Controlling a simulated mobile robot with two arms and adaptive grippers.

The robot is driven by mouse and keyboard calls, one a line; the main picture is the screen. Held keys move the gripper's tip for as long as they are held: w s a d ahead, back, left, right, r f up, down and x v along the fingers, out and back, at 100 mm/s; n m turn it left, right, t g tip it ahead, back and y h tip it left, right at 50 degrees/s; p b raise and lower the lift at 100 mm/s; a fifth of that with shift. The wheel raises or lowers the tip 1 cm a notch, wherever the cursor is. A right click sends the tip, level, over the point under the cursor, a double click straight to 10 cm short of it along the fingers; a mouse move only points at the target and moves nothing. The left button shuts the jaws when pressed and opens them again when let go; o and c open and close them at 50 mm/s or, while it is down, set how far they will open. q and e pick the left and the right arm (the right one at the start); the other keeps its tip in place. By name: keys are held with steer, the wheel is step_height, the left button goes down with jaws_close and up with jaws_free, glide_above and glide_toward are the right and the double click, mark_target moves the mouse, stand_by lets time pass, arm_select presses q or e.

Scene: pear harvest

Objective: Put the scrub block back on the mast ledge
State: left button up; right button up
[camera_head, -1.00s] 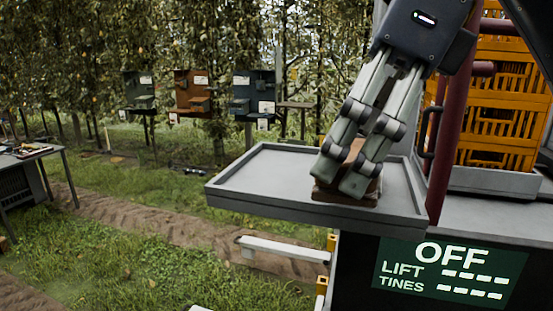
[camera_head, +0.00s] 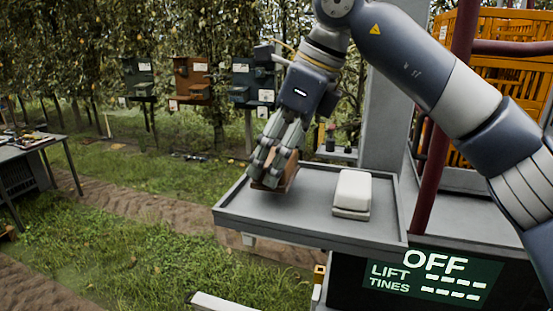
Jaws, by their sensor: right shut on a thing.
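My right gripper (camera_head: 268,178) is shut on a brown block (camera_head: 288,178), which I take to be the scrub block. It is at the left part of a grey rimmed tray (camera_head: 310,228). The fingers hide much of the block, and I cannot tell whether it touches the tray floor. A small grey ledge (camera_head: 342,155) shows behind the tray, beside the grey upright column (camera_head: 385,120), which looks like the mast. My left gripper is out of view.
A white block on a beige base (camera_head: 352,190) sits on the tray's right part. A dark red post (camera_head: 430,180) and orange crates (camera_head: 480,80) stand at right. Small items, one dark (camera_head: 330,140), are on the ledge. A table (camera_head: 30,142) stands at far left.

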steer(key=shift+d+f+p, duration=0.1)
steer(key=shift+f+p, duration=0.2)
steer(key=shift+f, duration=0.6)
steer(key=shift+w+f, duration=0.1)
steer(key=shift+f, duration=0.3)
steer(key=o, duration=0.9)
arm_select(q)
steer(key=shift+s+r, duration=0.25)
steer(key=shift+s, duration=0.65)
arm_select(e)
steer(key=shift+o, duration=0.2)
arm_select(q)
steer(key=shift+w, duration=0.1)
arm_select(e)
steer(key=shift+r, duration=0.1)
